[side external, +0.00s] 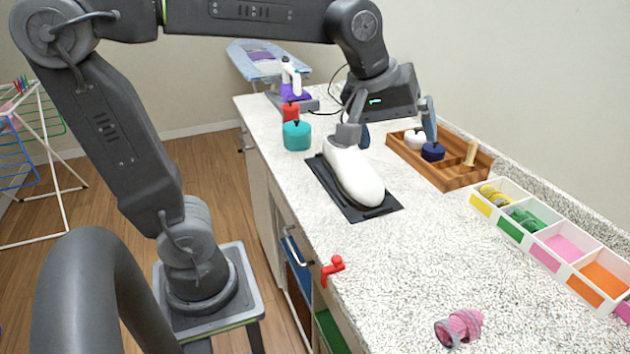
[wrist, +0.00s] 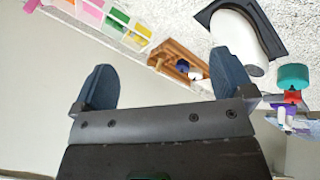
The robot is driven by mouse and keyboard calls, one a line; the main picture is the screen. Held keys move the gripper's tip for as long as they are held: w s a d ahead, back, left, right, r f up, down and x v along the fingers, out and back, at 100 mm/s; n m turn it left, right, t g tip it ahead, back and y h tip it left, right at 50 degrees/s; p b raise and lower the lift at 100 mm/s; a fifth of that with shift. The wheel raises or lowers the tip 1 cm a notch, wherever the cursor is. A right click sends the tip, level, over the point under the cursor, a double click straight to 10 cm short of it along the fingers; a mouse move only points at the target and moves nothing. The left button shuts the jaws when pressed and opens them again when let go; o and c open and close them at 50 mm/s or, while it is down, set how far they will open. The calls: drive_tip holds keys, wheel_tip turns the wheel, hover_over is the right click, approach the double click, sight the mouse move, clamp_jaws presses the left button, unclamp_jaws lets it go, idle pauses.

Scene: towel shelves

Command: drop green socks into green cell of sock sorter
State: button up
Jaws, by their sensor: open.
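The sock sorter (side external: 556,262) is a white tray of cells with coloured fronts along the right of the counter. Its green cell (side external: 510,229) holds a bundle of green socks (side external: 530,217), lying inside its walls. Yellow socks (side external: 493,197) lie in the neighbouring yellow cell. The sorter also shows at the upper left of the wrist view (wrist: 127,31), too small to make out the socks clearly. My gripper (side external: 396,135) is open and empty above the back of the counter, well apart from the sorter. Its two spread fingers show in the wrist view (wrist: 163,60).
A pink rolled sock pair (side external: 460,328) lies on the near counter. The pink (side external: 565,247) and orange (side external: 604,279) cells look empty. A white iron-like object (side external: 353,178) on a black mat and a wooden caddy (side external: 440,175) stand near my gripper. Counter between is clear.

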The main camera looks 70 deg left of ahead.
drive_tip(key=s+f+m, duration=0.3)
drive_tip(key=s+m, duration=0.1)
drive_tip(key=s, duration=0.2)
drive_tip(key=s+a+f+m, duration=0.1)
drive_tip(key=s+f+m, duration=0.3)
drive_tip(key=s+m, duration=0.1)
drive_tip(key=shift+s, duration=0.8)
